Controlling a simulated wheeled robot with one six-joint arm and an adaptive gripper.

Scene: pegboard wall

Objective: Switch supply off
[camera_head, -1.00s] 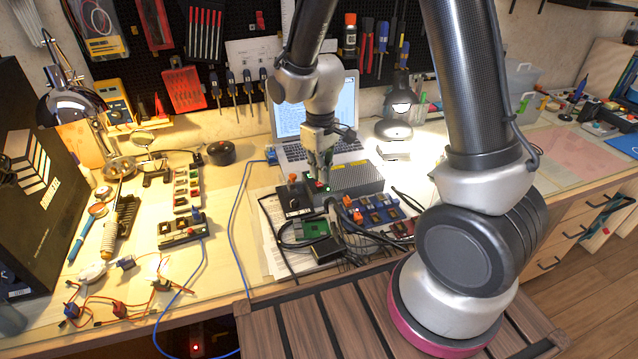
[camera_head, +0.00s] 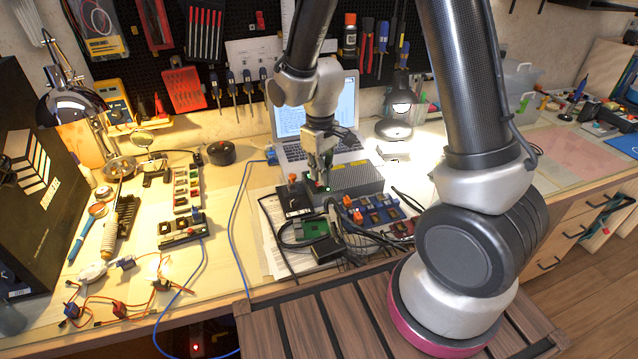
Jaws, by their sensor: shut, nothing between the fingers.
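A grey finned box (camera_head: 352,180), which looks like the power supply, sits on the bench in front of the laptop. A small green light shows at its left end, by my fingertips. My gripper (camera_head: 321,178) is shut and empty, pointing down at that left end. I cannot tell whether it touches the box. The switch itself is hidden or too small to make out. A black unit (camera_head: 294,202) with an orange-red knob on top stands just left of the box.
A green circuit board (camera_head: 312,229), black cables and blue modules (camera_head: 378,210) lie in front of the box. The open laptop (camera_head: 320,115) stands behind. A desk lamp (camera_head: 395,128) is to the right. The bench left of the blue cable has some clear room.

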